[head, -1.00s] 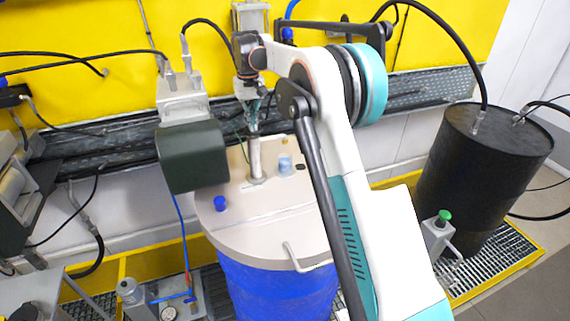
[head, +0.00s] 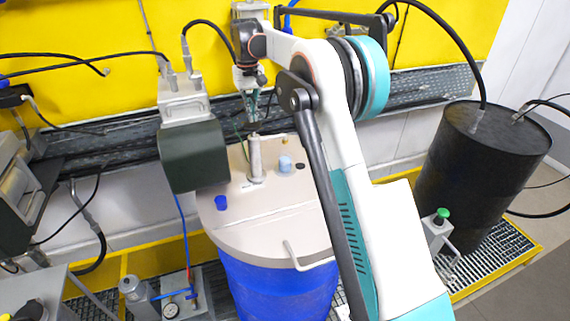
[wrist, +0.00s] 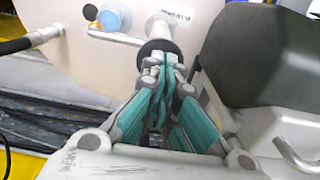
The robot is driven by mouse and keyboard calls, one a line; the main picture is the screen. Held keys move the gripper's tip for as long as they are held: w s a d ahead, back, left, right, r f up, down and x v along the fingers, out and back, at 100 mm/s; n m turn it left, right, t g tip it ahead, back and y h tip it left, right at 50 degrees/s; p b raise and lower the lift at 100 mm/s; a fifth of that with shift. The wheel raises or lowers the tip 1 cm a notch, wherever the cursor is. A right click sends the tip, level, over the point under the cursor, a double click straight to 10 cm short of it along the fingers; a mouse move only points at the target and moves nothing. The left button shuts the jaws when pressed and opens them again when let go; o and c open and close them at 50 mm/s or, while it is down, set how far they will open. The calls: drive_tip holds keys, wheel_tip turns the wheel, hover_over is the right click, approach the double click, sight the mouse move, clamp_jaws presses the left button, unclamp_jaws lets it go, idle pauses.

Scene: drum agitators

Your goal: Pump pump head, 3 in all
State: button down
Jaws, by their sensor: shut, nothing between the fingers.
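What I take to be the pump head is the top of a pale upright post (head: 255,160) on the beige drum lid (head: 270,225). In the wrist view a dark round disc (wrist: 158,50) shows at the fingertips, and a metal rod (wrist: 112,37) shows to its left. My gripper (head: 252,120) is shut and empty, pointing down just above the post, with a small gap in the head view. In the wrist view the shut teal fingers (wrist: 165,70) overlap the disc's near edge; contact cannot be told there.
A dark green motor box (head: 193,157) stands close left of the post. A pale blue cap (head: 285,163) and a dark blue cap (head: 221,203) are on the lid. A black drum (head: 480,175) stands at the right. A yellow wall is behind.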

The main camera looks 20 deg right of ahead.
drive_tip(key=shift+r, duration=0.15)
wheel_tip(320, 180, up, 6)
drive_tip(key=p, duration=0.3)
idle(0.4)
drive_tip(key=shift+f, duration=0.2)
